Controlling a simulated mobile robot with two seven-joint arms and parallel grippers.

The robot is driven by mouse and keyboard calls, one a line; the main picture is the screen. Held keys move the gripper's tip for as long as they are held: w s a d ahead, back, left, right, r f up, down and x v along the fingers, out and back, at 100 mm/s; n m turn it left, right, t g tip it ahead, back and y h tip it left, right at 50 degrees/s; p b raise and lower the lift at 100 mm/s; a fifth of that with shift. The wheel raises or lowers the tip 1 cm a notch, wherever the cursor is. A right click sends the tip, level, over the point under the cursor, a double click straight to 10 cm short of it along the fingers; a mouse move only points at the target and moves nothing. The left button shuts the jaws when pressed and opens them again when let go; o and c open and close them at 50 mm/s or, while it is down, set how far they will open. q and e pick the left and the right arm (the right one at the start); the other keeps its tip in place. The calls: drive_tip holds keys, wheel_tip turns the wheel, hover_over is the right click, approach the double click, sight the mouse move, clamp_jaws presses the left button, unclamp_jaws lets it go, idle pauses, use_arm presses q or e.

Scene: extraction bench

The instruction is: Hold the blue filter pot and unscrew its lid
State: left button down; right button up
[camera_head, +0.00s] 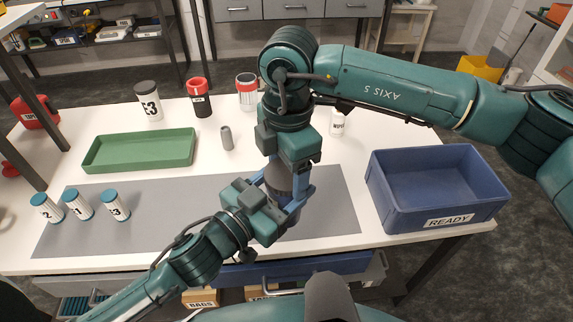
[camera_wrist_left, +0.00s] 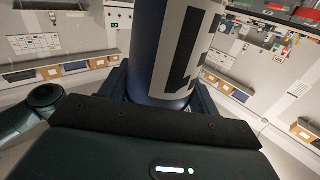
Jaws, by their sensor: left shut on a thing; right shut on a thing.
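The filter pot stands between my two grippers over the grey mat (camera_head: 185,205); only a dark part of it (camera_head: 280,180) shows in the head view. In the left wrist view the pot (camera_wrist_left: 172,50) is a blue cylinder with a white label and a black mark. My left gripper (camera_head: 278,200) comes in from the lower left and is shut around the pot's side. My right gripper (camera_head: 284,170) points down from above and is shut on the pot's top, where the lid is. The lid itself is mostly hidden by the fingers.
A blue READY crate (camera_head: 435,190) is at the right. The mat's left-centre is clear.

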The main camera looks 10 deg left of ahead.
drive_tip(key=o, duration=1)
drive_tip(key=shift+r, duration=2.25)
